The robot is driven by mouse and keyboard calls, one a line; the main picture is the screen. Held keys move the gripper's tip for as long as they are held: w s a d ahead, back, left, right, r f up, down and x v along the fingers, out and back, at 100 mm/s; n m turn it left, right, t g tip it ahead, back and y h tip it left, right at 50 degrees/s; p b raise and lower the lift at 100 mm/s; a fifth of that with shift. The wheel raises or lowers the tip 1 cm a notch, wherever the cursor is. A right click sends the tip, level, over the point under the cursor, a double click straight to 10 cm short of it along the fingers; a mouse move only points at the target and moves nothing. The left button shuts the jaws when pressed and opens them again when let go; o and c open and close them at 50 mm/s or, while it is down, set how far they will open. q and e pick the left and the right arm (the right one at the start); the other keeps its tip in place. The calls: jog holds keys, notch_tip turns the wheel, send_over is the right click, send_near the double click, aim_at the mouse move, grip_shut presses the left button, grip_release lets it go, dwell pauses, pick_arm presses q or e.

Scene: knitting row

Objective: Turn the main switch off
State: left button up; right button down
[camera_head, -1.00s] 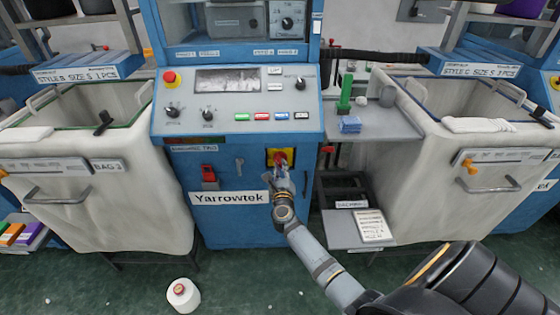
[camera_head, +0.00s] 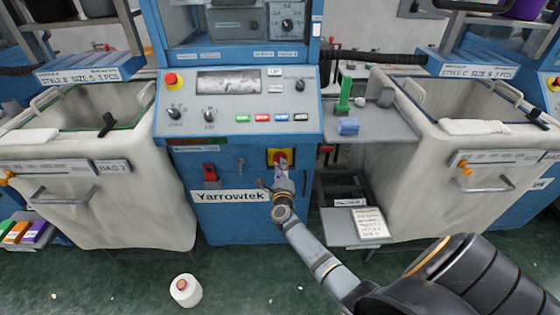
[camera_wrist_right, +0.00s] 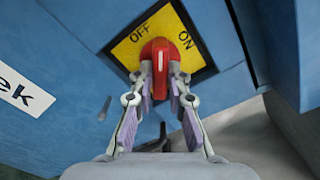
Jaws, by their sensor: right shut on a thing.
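The main switch is a red rotary knob (camera_wrist_right: 161,62) on a yellow plate (camera_wrist_right: 128,50) in a black frame, marked OFF and ON, on the blue machine front. In the head view, my right gripper (camera_head: 282,172) partly hides the knob. My left gripper is not in view.
A red padlock-like piece (camera_head: 210,173) hangs left of the switch. The control panel (camera_head: 235,125) juts out above. A grey shelf (camera_head: 375,128) and a black tray (camera_head: 343,188) are at the right. A white cone (camera_head: 185,291) stands on the floor.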

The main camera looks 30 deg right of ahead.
jog(key=shift+r+n+p, duration=0.1)
jog(key=shift+n+p, duration=0.45)
jog(key=shift+n, duration=0.85)
